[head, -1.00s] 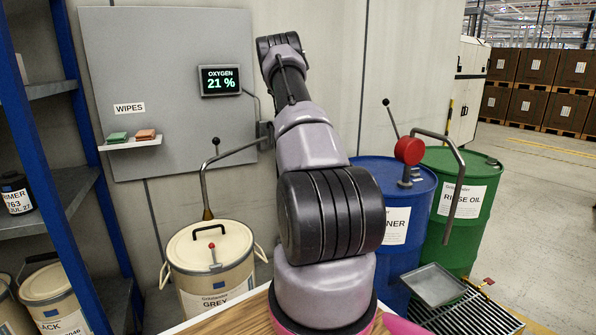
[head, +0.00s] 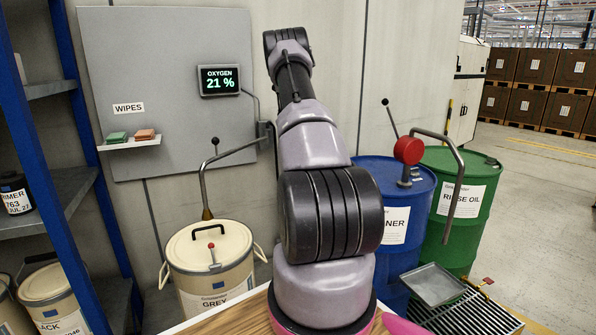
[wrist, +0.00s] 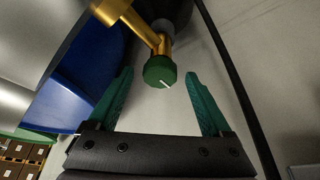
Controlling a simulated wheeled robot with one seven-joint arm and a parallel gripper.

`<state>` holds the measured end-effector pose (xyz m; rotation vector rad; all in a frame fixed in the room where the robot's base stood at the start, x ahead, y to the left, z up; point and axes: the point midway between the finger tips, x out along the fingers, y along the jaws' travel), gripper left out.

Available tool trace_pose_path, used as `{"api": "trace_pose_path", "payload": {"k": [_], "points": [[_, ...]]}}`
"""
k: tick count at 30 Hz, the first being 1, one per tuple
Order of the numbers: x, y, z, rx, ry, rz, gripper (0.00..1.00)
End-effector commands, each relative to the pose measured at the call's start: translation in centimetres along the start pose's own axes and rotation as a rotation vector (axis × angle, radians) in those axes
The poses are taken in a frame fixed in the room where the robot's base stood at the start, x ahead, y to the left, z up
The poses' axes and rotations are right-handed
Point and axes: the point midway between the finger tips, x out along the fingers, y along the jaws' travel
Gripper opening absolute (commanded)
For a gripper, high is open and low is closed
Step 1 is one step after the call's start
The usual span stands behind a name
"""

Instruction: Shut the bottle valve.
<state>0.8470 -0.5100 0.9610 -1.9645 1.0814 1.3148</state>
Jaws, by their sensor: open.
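A round green knob (wrist: 160,72) with a white line on its face sits at the end of a brass fitting (wrist: 135,20) in the wrist view. I take it to be the bottle valve. The open teal fingers of my gripper (wrist: 159,84) stand on either side of the knob, with visible gaps on both sides. Nothing is held. Whether the fingertips reach level with the knob in depth, I cannot tell. In the head view my arm hides the gripper and the valve.
A blue drum (head: 402,176) and a green drum (head: 469,212) stand right of my arm. A cream drum (head: 207,258) stands left. The wall display (head: 219,80) reads oxygen 21 %. A dark strip (wrist: 235,80) runs right of the fingers.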

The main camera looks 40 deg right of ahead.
Motion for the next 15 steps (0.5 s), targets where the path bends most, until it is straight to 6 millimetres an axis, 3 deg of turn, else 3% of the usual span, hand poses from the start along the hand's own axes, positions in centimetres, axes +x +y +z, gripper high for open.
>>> {"api": "trace_pose_path", "payload": {"k": [15], "points": [[-9.1, -0.1, -0.1, 0.0, 0.002, -0.002, 0.83]]}}
